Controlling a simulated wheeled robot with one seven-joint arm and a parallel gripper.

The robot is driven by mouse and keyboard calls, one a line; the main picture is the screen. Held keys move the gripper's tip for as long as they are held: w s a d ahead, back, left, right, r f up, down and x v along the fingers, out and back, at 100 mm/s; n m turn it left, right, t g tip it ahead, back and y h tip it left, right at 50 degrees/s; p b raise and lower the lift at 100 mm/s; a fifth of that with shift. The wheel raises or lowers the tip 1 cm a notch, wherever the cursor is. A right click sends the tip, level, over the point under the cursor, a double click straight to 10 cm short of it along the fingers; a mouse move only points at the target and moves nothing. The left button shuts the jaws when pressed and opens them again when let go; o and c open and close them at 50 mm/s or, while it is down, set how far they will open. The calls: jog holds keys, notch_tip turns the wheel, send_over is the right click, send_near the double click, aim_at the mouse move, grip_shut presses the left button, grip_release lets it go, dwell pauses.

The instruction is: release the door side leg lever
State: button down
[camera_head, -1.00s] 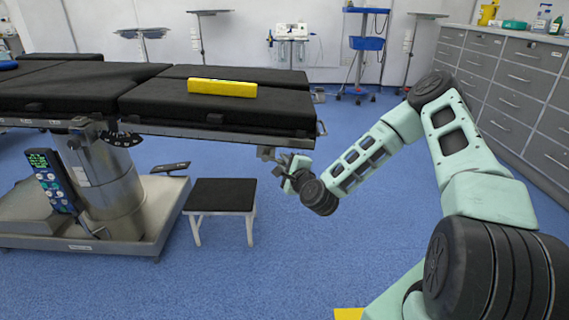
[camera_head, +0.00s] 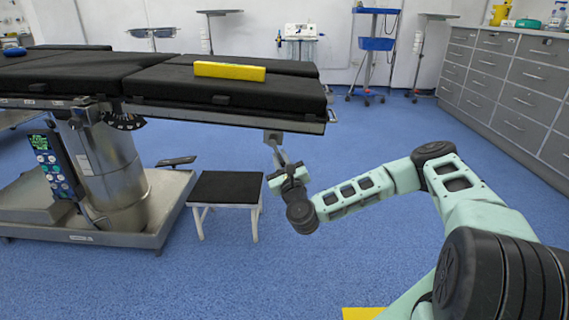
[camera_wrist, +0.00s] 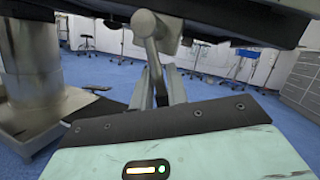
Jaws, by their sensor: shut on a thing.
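The operating table's right-end leg section (camera_head: 230,88) has a dark padded top. A grey metal lever (camera_head: 273,138) hangs below its underside near the right end. In the wrist view the lever (camera_wrist: 146,25) has a rounded pivot at the top and a bar running down between my fingers. My gripper (camera_head: 282,163) points upward below the leg section and is shut on the lever's lower part. In the wrist view the two fingers of my gripper (camera_wrist: 157,88) stand on either side of the bar. The lever's lower tip is hidden.
A black-topped step stool (camera_head: 226,188) stands just left of my gripper. The table column (camera_head: 108,165) and its wide base (camera_head: 155,215) are farther left. A yellow block (camera_head: 229,71) lies on the leg section. Grey drawers (camera_head: 510,90) line the right wall. The blue floor between is open.

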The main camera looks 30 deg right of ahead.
jog(key=shift+w+a+f+m+h+b, duration=0.2)
jog(key=shift+a+m+h+b, duration=0.3)
jog(key=shift+m, duration=0.6)
jog(key=shift+w+r, duration=0.1)
jog(key=shift+r, duration=0.05)
jog(key=c, duration=1.7)
grip_release()
jog(key=shift+a, duration=0.1)
jog(key=p+v, duration=0.4)
jog(key=v, duration=1.3)
jog(key=shift+f, duration=0.25)
